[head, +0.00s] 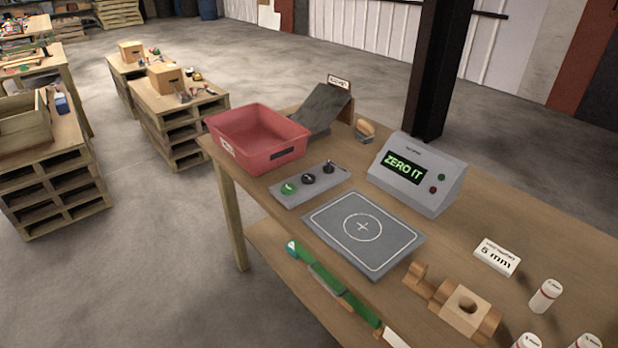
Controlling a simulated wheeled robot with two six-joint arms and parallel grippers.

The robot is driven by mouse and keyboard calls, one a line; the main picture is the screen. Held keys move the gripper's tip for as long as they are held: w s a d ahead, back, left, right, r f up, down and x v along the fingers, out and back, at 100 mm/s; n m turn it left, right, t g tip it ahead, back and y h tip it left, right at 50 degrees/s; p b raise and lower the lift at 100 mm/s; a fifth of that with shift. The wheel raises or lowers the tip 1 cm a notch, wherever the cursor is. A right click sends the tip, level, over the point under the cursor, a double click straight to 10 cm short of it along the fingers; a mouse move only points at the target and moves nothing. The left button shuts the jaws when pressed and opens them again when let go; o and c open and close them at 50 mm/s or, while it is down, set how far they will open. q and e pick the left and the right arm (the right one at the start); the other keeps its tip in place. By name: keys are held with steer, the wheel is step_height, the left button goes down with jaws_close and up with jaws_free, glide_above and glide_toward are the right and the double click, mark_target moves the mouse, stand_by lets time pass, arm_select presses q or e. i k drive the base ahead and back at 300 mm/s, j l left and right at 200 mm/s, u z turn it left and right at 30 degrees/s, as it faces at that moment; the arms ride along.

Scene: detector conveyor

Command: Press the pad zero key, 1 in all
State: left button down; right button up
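A grey key panel (336,180) lies on the workbench. It carries a green key (288,188), a black key (308,178) and a small dark switch or knob (328,167); I cannot read which one is the zero key. In front of it lies a flat dark grey pad (392,232) with a white circle and cross, and nothing on it. A grey console (405,195) behind the pad shows "ZERO IT" in green, with a red and a green button beside the screen. Neither of my grippers is in view.
A red bin (256,142) and a dark sloping chute (320,108) stand behind the panel. A green-handled tool (328,280) lies along the near edge. Wooden pieces (468,312), white cylinders (545,296) and a "5 mm" card (497,257) are at the right.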

mark_target(307, 179)
steer(key=i+j+z, duration=1)
steer(key=j, duration=0.3)
steer(key=i+l, duration=0.05)
steer(key=i, duration=0.05)
